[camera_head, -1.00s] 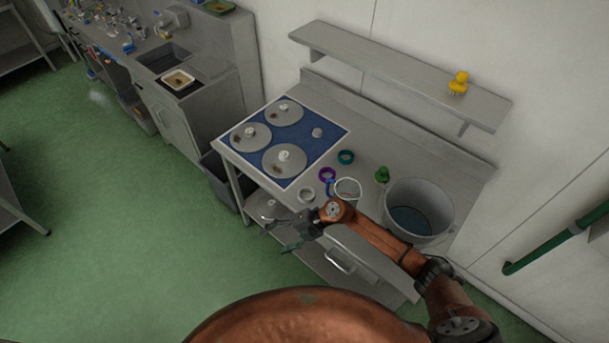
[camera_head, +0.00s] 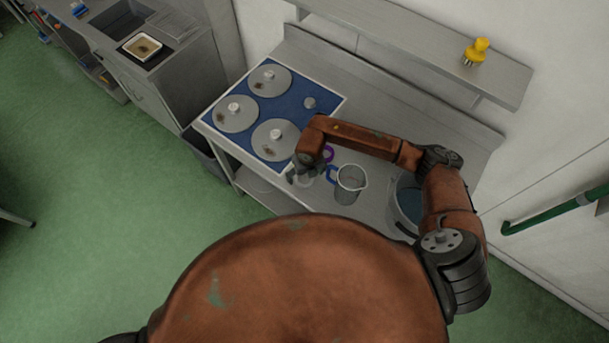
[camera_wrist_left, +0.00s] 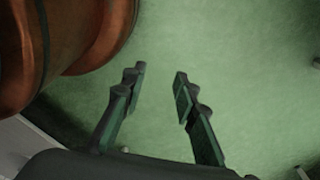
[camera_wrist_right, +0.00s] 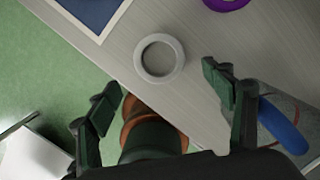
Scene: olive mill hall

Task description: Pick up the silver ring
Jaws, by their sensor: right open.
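The silver ring (camera_wrist_right: 138,58) lies flat on the grey worktop, near its edge, in the right wrist view. My right gripper (camera_wrist_right: 160,81) is open and empty, with its fingertips to either side of the ring's near rim in that view. I cannot tell its height above the worktop. In the head view my right gripper (camera_head: 301,179) covers most of the ring. My left gripper (camera_wrist_left: 159,71) is open and empty over the green floor in the left wrist view; it does not show in the head view.
A clear jug (camera_head: 350,186) with a blue handle (camera_wrist_right: 284,127) stands close to my right finger. A purple ring (camera_wrist_right: 226,3) lies farther back. A large pot (camera_head: 402,205) stands right of the jug.

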